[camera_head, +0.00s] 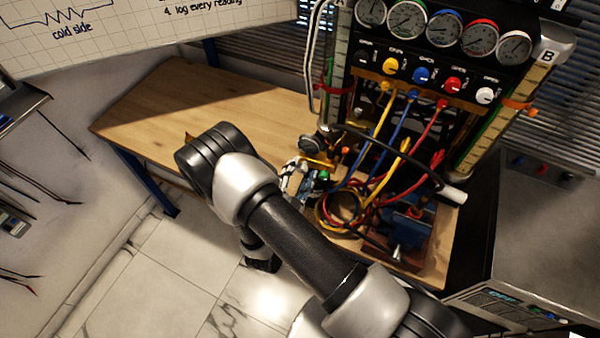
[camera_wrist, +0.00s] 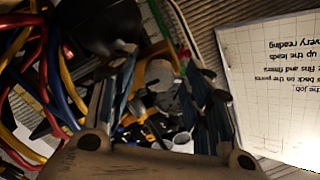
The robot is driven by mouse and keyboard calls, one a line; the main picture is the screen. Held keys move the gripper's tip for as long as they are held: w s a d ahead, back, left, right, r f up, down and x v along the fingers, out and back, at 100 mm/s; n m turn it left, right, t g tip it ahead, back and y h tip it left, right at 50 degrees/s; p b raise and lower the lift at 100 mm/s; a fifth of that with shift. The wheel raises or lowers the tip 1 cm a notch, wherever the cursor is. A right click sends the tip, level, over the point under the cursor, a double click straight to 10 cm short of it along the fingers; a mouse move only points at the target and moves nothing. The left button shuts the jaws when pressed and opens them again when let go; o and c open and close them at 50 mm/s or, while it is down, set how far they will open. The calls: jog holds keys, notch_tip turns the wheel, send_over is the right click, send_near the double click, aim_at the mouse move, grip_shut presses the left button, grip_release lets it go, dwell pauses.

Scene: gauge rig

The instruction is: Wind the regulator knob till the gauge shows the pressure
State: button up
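The gauge rig (camera_head: 450,75) stands at the back right in the head view, with a row of round gauges (camera_head: 408,20) above coloured knobs (camera_head: 421,74). The gauge readings are too small to tell. A smaller dial (camera_head: 310,143) with brass-coloured fittings sits low on the bench, left of the hoses. I cannot clearly tell which part is the regulator knob. In the wrist view my gripper (camera_wrist: 163,88) has its fingers spread apart. A grey rounded piece (camera_wrist: 159,74) shows between or beyond them; contact is not clear. My arm partly hides the gripper in the head view.
Yellow, blue and red hoses (camera_head: 383,170) loop in front of the rig, close to the gripper, and fill the left of the wrist view. A blue vise (camera_head: 408,228) stands at the bench's right. The wooden bench (camera_head: 210,100) is clear on the left. A whiteboard (camera_head: 120,35) hangs above.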

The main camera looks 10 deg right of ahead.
jog(key=c, duration=1)
jog(key=shift+c, duration=0.2)
